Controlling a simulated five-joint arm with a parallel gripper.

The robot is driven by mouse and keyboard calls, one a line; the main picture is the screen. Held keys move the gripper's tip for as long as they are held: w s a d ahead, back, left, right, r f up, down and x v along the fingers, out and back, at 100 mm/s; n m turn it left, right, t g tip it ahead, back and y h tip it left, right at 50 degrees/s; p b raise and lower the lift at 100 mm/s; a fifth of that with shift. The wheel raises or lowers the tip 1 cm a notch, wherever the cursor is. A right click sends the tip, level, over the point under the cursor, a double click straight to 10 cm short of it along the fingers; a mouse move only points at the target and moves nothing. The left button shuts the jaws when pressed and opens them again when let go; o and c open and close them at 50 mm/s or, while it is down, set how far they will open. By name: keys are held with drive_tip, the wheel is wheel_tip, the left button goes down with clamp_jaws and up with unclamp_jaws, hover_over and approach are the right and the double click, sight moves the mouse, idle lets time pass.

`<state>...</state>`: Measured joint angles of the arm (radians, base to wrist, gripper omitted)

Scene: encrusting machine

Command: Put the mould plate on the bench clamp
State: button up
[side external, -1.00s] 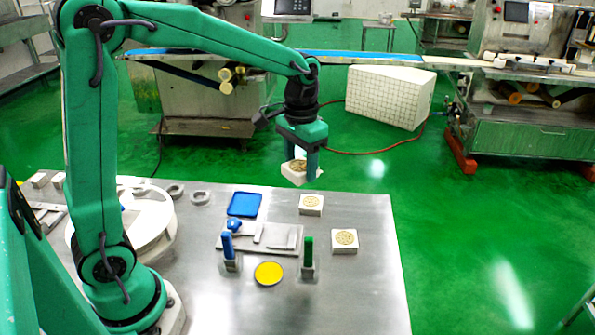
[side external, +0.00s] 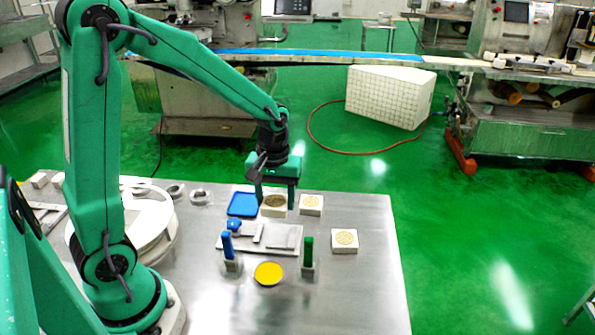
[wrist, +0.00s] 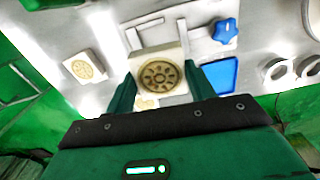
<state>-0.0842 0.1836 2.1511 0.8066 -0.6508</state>
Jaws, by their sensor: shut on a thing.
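My gripper (side external: 275,205) is shut on a white mould plate (side external: 273,212) with a round tan patterned face. The held plate also shows between the fingers in the wrist view (wrist: 140,63), face towards the camera. It is over the back of the steel bench, between the blue tray and another plate; I cannot tell its exact height. The bench clamp (side external: 286,246), a flat grey fixture with a blue star knob (side external: 234,226), lies nearer the camera than my gripper. The knob shows at upper right in the wrist view (wrist: 225,30). Nothing rests on the clamp's flat part.
Two similar white plates stand on the bench, one close right of my gripper (side external: 311,212) and one further right (side external: 344,248). A blue tray (side external: 242,204) is close left. Upright blue (side external: 228,245) and green (side external: 308,250) handles flank a yellow disc (side external: 268,273).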

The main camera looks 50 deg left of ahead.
drive_tip(key=shift+s+a+f+n, duration=0.1)
drive_tip(key=shift+s+f+n, duration=0.1)
drive_tip(key=shift+f+n, duration=0.1)
drive_tip(key=shift+f, duration=0.15)
drive_tip(key=shift+f, duration=3.25)
drive_tip(key=shift+f, duration=0.3)
